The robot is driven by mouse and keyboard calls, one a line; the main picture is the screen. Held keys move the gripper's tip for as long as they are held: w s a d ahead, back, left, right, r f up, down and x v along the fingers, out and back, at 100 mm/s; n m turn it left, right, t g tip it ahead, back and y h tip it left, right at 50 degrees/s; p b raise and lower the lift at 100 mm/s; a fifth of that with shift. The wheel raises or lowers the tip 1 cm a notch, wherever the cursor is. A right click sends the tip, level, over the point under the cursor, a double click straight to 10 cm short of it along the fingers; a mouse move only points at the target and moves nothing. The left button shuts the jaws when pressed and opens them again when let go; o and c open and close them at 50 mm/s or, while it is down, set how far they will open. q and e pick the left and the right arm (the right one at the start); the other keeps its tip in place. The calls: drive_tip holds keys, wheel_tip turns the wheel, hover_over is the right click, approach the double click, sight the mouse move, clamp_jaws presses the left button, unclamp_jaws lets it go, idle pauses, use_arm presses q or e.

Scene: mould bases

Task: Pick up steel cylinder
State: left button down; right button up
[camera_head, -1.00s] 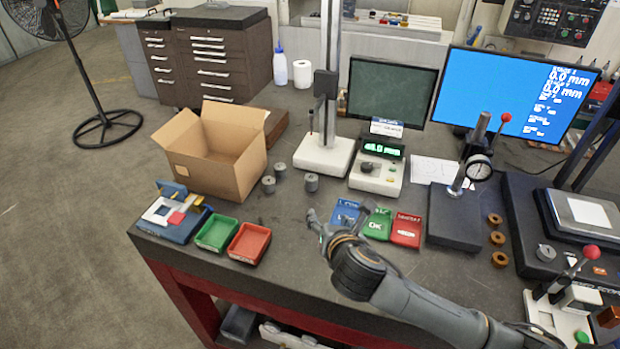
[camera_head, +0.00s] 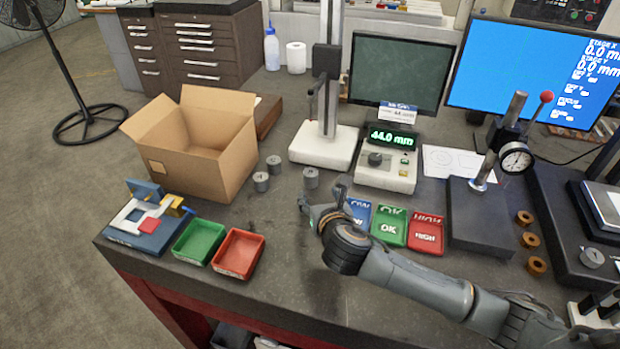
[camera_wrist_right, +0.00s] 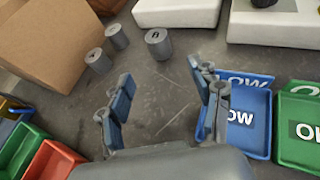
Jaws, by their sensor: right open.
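Three small grey steel cylinders stand upright on the dark bench between the cardboard box and the white gauge stand. One cylinder (camera_head: 311,178) stands nearest the gauge stand; another (camera_head: 274,165) and a third (camera_head: 261,182) stand by the box. In the right wrist view the cylinder nearest the stand (camera_wrist_right: 159,44) has a mark on top, and the other two (camera_wrist_right: 117,37) (camera_wrist_right: 99,61) are to its left. My right gripper (camera_head: 322,197) is open and empty, on the near side of the cylinders. It also shows in the right wrist view (camera_wrist_right: 163,95). My left gripper is not in view.
An open cardboard box (camera_head: 194,145) stands at the left. Blue (camera_head: 358,212), green (camera_head: 389,227) and red (camera_head: 426,233) labelled trays lie right of my gripper. Green (camera_head: 198,241) and red (camera_head: 238,253) empty trays lie front left. The gauge stand (camera_head: 323,146) rises behind the cylinders.

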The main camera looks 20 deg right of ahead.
sight(312, 181)
drive_tip(key=p+x, duration=0.1)
drive_tip(key=x, duration=1)
drive_tip(key=shift+w+f, duration=0.1)
clamp_jaws()
